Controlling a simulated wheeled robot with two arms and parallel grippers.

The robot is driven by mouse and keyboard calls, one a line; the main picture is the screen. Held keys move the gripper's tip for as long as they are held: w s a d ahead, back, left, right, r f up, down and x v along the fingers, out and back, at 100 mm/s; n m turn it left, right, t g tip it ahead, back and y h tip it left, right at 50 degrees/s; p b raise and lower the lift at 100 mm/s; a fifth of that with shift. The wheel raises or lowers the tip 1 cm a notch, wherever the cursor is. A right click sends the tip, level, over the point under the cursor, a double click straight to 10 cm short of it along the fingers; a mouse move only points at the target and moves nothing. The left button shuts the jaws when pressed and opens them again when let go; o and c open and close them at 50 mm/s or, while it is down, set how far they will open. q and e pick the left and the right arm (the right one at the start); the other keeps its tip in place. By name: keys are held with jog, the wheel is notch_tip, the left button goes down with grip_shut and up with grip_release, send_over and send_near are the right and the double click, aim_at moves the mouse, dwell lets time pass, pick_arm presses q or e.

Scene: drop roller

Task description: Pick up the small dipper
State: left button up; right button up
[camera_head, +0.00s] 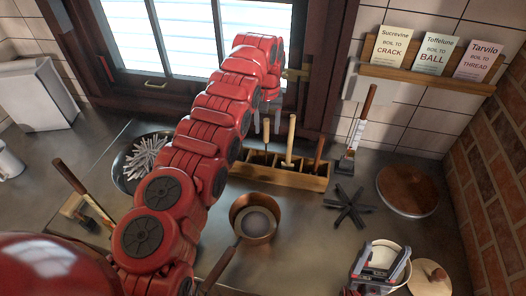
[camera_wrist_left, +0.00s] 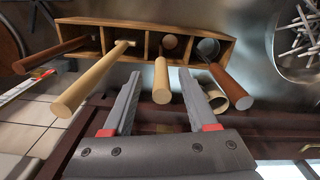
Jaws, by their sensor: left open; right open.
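A wooden rack (camera_head: 285,178) with compartments holds several upright handled tools; it also shows in the left wrist view (camera_wrist_left: 75,20). One tool there has a metal bowl-like head and a brown handle (camera_wrist_left: 236,84). A shorter pale handle (camera_wrist_left: 161,80) stands in the compartment beside it. I cannot tell for sure which is the small dipper. My left gripper (camera_head: 267,130) is open above the rack. In the left wrist view its fingers (camera_wrist_left: 160,78) lie either side of the short pale handle, without visible grip. My right gripper (camera_head: 377,262) is open at lower right, by a pale pot.
A copper pan (camera_head: 254,217) sits before the rack. A bowl of metal pieces (camera_head: 147,160) is left. A black trivet (camera_head: 349,207) and round wooden board (camera_head: 407,191) are right. A tool with a brown handle (camera_head: 363,115) stands beside the rack. The window is behind.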

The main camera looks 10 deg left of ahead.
aim_at(266, 140)
pick_arm(q)
notch_tip(266, 140, down, 3)
jog(key=shift+s+a+f+p, duration=0.1)
jog(key=shift+s+f+p, duration=0.05)
jog(key=shift+p, duration=1)
jog(key=shift+f, duration=0.35)
grip_shut()
